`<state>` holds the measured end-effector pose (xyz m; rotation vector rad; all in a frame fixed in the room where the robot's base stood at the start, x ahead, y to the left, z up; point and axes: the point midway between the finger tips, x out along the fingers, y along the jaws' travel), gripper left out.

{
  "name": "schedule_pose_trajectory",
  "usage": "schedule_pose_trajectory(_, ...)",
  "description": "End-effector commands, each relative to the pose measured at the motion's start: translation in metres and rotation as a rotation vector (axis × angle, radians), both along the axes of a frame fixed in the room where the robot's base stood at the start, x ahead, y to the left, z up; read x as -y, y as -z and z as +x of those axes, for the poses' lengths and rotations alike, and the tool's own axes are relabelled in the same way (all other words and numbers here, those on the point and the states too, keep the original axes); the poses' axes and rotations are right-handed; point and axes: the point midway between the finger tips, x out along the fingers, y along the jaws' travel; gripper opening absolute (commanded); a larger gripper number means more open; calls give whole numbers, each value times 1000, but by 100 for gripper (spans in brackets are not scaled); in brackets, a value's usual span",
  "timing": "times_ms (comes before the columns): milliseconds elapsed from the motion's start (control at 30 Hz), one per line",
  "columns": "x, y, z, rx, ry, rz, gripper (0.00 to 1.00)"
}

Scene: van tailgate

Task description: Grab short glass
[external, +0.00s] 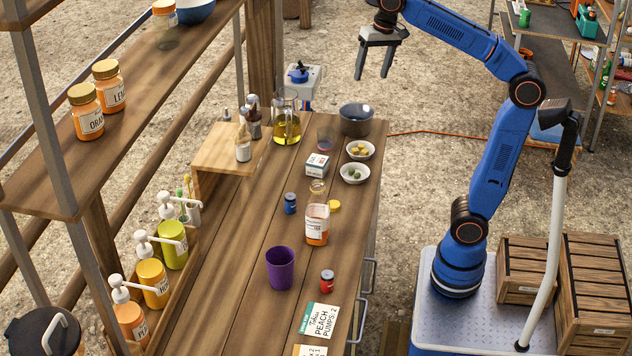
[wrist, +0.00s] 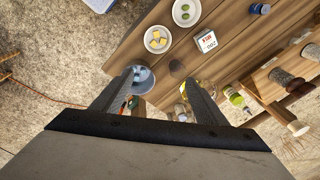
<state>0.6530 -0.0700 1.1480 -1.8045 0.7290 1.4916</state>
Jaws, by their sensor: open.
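A short, see-through glass (external: 325,138) stands upright on the wooden counter, left of the dark grey bowl and behind a small white box. In the wrist view the glass (wrist: 177,69) is a small dark shape near the right fingertip, between the bowl and the box. My gripper (external: 374,76) is open and empty, held high above the ground beyond the counter's far right end, well apart from the glass. In the wrist view its two fingers (wrist: 160,77) are spread, and the left one partly covers the bowl.
Near the glass are the dark grey bowl (external: 356,120), white box (external: 317,165), two small white dishes (external: 359,150) and an oil flask (external: 287,128). A bottle (external: 317,225) and purple cup (external: 280,270) stand nearer. The air around my gripper is clear.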

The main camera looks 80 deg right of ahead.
Motion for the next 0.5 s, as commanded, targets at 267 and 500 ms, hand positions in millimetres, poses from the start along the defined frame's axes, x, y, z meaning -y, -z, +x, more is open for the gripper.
schedule_pose_trajectory(267,0,10,79,-98,393,55,67)
schedule_pose_trajectory(500,1,18,114,-141,593,70,67)
